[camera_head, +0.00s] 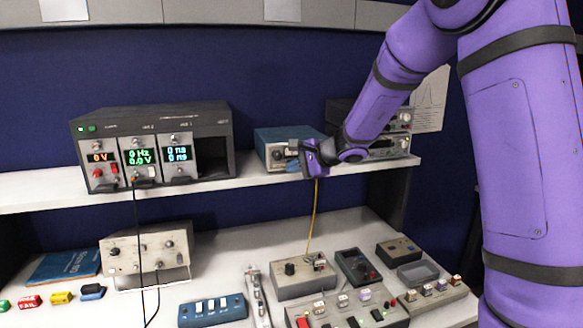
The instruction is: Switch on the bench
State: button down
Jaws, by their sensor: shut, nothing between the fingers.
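On the shelf at the left stands a dark instrument rack (205,118). Its displays are lit: an orange one (98,157) reads 0 V, a green one (140,157) reads 0 Hz and 0.0 V, and a blue one (178,153) reads 0 ms twice. A blue box (278,133) with a pale front stands on the shelf right of the rack. My gripper (294,149) is shut and empty at the front of this box, hiding part of its face. I cannot tell whether it touches the box or a switch there.
Grey instruments (398,146) stand behind my arm. On the bench below are a beige box (145,255), a blue switch strip (212,310), a grey box (303,277) with a yellow cable (314,215), and several small control boxes. A black cable (138,225) hangs from the rack.

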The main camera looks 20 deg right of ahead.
jog(key=shift+s, duration=0.3)
jog(key=shift+s, duration=0.1)
jog(key=shift+s+r, duration=0.15)
jog(key=shift+s, duration=1.05)
jog(key=shift+s+r, duration=0.15)
jog(key=shift+s, duration=1.05)
jog(key=shift+r, duration=0.1)
jog(key=s+r+n+g+h, duration=0.1)
jog(key=s+r+n, duration=0.25)
jog(key=s, duration=0.45)
jog(key=s+r+n+g+h, duration=0.15)
jog(key=s+n, duration=0.25)
jog(key=s, duration=0.5)
jog(key=s+r+n+g, duration=0.2)
jog(key=s+r+n, duration=0.15)
jog(key=s, duration=0.45)
jog(key=s+d+n+h, duration=0.3)
jog(key=s+d+h, duration=0.2)
jog(key=s, duration=0.5)
jog(key=shift+s+d+f+t, duration=0.2)
jog(key=shift+d+f+t, duration=0.2)
jog(key=shift+d, duration=0.6)
